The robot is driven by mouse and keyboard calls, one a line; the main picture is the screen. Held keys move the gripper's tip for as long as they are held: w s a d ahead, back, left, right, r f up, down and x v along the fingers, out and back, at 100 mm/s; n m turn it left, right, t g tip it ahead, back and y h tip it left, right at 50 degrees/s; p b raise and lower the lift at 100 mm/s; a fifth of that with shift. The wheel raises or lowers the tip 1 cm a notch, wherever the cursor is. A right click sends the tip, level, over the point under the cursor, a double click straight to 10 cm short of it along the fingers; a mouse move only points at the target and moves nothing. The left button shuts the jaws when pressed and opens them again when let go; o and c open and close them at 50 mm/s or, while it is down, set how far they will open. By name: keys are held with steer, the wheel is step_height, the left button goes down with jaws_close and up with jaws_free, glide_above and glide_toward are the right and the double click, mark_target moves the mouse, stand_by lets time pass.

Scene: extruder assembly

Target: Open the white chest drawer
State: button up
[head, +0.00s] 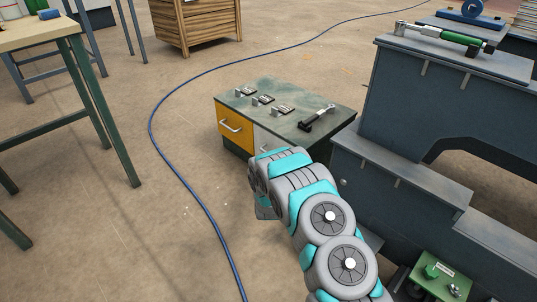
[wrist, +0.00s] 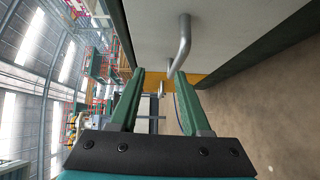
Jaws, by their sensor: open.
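The white chest drawer (head: 264,140) shows as a pale strip right of the yellow drawer in the head view; my arm hides most of it. In the wrist view its white front (wrist: 232,28) fills the upper right, with a grey bent bar handle (wrist: 181,45). The drawer looks shut. My gripper (wrist: 160,74) is open, its two green fingers pointing along the drawer front toward the handle. The handle's lower end lies close to the right fingertip; I cannot tell whether it is between the fingers. In the head view my arm hides the gripper.
The chest's green top (head: 262,88) carries several small metal parts and a black-and-silver tool (head: 318,117). The yellow drawer (head: 234,128) is beside the white one. A dark grey machine bench (head: 400,170) stands close on the right. A blue cable (head: 172,165) crosses the open floor at left.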

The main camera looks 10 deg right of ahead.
steer(key=shift+n+t, duration=0.9)
steer(key=shift+w+d+f+b, duration=0.15)
steer(key=shift+w+f, duration=0.35)
steer(key=shift+w, duration=0.7)
steer(key=shift+w+a+f+b, duration=0.15)
steer(key=shift+w+f, duration=0.3)
steer(key=shift+w, duration=0.7)
steer(key=shift+w+d+f+b, duration=0.2)
steer(key=shift+w+f, duration=0.3)
steer(key=shift+w, duration=0.7)
steer(key=shift+c, duration=0.2)
jaws_close()
steer(key=shift+a+f, duration=0.1)
